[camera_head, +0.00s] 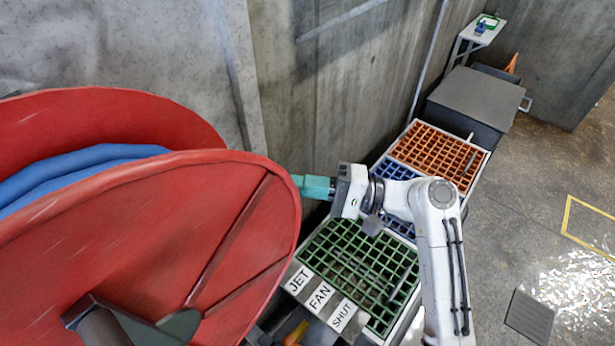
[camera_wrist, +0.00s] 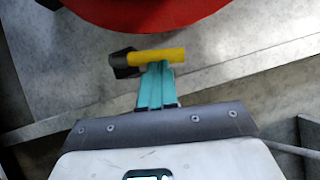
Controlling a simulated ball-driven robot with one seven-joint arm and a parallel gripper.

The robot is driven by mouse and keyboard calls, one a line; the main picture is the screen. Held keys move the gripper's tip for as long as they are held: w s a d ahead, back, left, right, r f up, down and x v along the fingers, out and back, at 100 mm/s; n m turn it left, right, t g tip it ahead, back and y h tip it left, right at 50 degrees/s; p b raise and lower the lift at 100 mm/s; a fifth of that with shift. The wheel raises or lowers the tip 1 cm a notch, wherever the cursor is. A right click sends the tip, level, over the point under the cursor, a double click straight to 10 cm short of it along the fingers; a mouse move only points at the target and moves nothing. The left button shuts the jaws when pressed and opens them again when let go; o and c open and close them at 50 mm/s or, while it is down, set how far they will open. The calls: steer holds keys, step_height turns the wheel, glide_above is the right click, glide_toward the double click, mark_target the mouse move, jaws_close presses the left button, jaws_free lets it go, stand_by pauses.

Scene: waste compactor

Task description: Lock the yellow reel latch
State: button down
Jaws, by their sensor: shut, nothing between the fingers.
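The yellow reel latch (camera_wrist: 158,56) shows in the wrist view as a short yellow bar, lying nearly level, with a black block (camera_wrist: 122,64) at its left end. It is close to the edge of the red reel (camera_wrist: 150,12). My gripper (camera_wrist: 156,67) has its teal fingers together and empty, with the tips right at the near side of the yellow bar; I cannot tell whether they touch. In the head view, my gripper (camera_head: 298,183) points left at the rim of the large red reel (camera_head: 235,215), which hides the latch.
Blue hose (camera_head: 75,165) is wound on the reel. A concrete wall (camera_head: 340,80) stands behind. Open floor lies at right.

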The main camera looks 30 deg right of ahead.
steer(key=shift+s+a+r+n+g+h+p, duration=0.25)
steer(key=shift+a+r+n+h+p, duration=0.2)
steer(key=shift+n+p, duration=0.4)
steer(key=shift+a+n, duration=0.1)
steer(key=shift+n, duration=0.15)
